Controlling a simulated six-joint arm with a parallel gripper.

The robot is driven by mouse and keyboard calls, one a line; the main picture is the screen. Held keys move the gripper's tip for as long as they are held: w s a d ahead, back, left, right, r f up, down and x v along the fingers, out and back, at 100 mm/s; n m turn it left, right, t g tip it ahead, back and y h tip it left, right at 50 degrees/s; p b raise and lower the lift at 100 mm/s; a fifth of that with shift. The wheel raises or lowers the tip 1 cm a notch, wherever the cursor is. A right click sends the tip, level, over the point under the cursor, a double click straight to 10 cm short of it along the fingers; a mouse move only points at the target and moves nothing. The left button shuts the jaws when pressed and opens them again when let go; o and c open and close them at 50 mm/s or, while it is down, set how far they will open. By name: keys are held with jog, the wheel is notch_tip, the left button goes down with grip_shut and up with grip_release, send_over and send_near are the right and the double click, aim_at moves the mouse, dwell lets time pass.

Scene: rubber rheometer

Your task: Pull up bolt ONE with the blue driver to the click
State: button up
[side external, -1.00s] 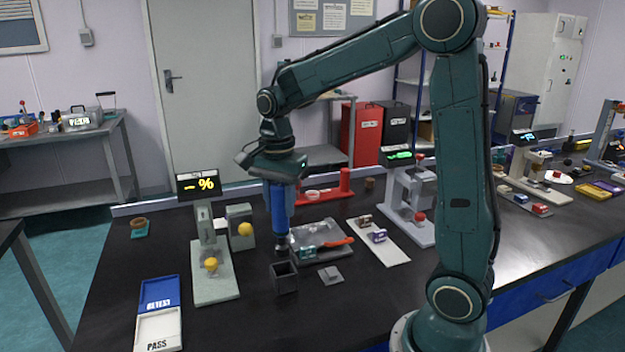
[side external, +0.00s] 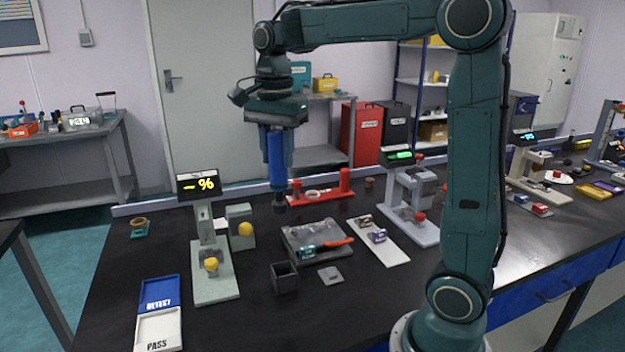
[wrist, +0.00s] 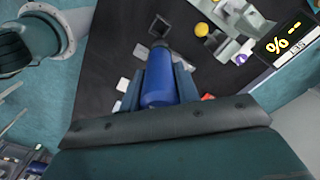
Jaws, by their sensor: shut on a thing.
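My gripper (side external: 277,135) is shut on the blue driver (side external: 276,160), which hangs upright with its dark tip down. The driver is raised above the bench, over the area behind the grey tray. A bolt numbered ONE cannot be picked out in either view.
A grey tray (side external: 290,240) holds an orange-handled tool. A dark open box (side external: 284,277) stands in front of it. A red stand (side external: 345,182) is behind, a tester with a percent display (side external: 198,184) at left, and a grey press (side external: 424,232) at right.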

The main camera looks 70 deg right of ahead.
dwell(0.4)
jog(key=shift+w+d+f, duration=0.2)
jog(key=shift+w+d, duration=0.1)
jog(key=shift+d, duration=0.1)
jog(key=w+d+f, duration=0.2)
jog(key=d+f, duration=0.2)
jog(key=d, duration=0.3)
jog(key=w+d+f, duration=0.2)
jog(key=d+f, duration=0.2)
jog(key=d, duration=0.3)
jog(key=shift+f, duration=0.3)
jog(key=shift+f, duration=3.7)
dwell(1.3)
jog(key=shift+r, duration=0.15)
